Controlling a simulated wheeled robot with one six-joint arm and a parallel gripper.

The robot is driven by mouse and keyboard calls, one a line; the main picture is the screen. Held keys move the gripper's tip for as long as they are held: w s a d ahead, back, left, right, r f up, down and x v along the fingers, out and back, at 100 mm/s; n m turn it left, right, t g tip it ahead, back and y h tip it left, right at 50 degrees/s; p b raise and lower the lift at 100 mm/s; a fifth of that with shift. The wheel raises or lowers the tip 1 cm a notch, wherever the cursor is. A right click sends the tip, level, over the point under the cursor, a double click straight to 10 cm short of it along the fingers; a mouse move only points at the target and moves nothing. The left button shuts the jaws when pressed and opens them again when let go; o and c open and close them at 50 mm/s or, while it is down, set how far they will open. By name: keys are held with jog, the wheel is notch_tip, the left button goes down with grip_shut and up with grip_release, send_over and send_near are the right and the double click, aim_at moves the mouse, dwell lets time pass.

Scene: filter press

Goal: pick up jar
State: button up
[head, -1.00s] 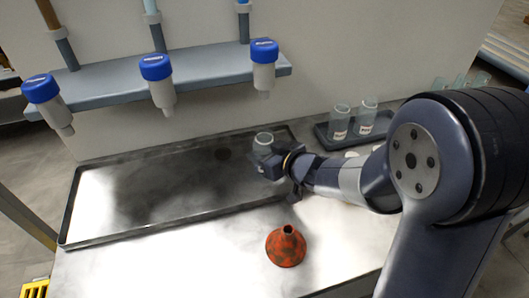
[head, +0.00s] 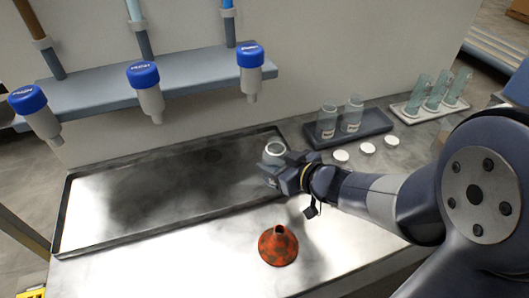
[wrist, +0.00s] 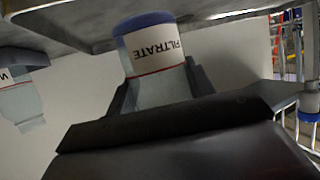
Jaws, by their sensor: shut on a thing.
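A small clear glass jar (head: 273,152) with a pale round rim is at the right end of the large metal tray in the head view. My gripper (head: 278,170) is shut on it from the near right side and partly hides its lower half. I cannot tell whether the jar touches the tray or hangs just above it. In the wrist view, my fingers (wrist: 160,95) flank a translucent body below a blue cap and an upside-down FILTRATE label (wrist: 153,46). I cannot tell there where the jar ends and what lies behind it begins.
The metal tray (head: 66,215) is otherwise empty. Blue-capped dispensers (head: 251,75) hang from a shelf (head: 194,73) behind it. An orange funnel (head: 278,246) stands nearby.

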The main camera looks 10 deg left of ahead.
jog(key=s+d+p, duration=0.1)
jog(key=s+d, duration=0.5)
jog(key=d, duration=0.2)
dwell(0.4)
jog(key=shift+d, duration=0.1)
dwell(1.9)
